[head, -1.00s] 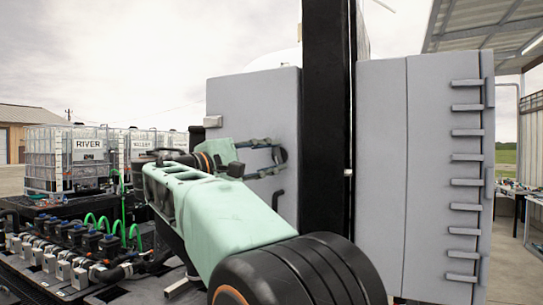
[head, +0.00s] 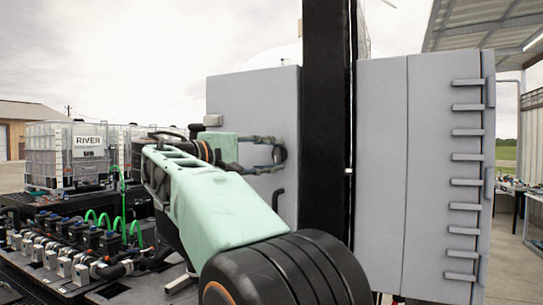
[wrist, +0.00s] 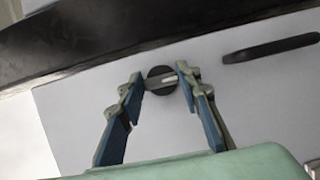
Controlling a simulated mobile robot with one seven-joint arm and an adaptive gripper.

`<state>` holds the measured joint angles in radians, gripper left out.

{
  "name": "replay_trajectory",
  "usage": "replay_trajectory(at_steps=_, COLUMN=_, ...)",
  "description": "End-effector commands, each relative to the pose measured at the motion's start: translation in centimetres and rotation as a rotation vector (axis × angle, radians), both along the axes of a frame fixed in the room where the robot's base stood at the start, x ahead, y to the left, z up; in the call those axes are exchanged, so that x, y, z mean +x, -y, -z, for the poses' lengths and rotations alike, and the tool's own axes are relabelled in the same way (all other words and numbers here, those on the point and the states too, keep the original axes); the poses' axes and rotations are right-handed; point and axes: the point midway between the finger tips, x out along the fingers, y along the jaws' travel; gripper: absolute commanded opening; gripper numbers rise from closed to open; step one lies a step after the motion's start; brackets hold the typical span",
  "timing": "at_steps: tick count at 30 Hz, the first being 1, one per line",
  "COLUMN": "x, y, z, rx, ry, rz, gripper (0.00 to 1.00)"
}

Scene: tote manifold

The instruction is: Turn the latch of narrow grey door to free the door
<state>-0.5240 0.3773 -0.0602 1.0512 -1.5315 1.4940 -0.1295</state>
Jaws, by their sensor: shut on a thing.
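The narrow grey door (head: 240,95) stands upright left of the black column in the head view, and its pale face fills much of the wrist view (wrist: 85,120). Its latch (wrist: 162,80) is a round dark disc with a light bar across it, tilted slightly up to the right. My gripper (wrist: 161,77) has one finger at each end of the bar and is shut on it.
A dark handle (wrist: 270,48) sits on the door near the latch; it also shows in the head view (head: 278,198). A wider grey panel with several hinge-like bars (head: 420,170) stands at right. Pumps with green hoses (head: 100,235) and a caged tank (head: 65,155) are at left.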

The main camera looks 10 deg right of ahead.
Motion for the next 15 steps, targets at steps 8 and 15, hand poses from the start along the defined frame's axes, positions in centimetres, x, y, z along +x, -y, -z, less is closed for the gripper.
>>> replay_trajectory(at_steps=8, x=-0.01, y=0.00, z=0.03, rx=0.001, ry=0.000, rz=0.000, gripper=0.49)
replay_trajectory(at_steps=15, x=-0.03, y=-0.07, z=0.01, rx=0.000, ry=0.000, rz=0.000, gripper=0.49)
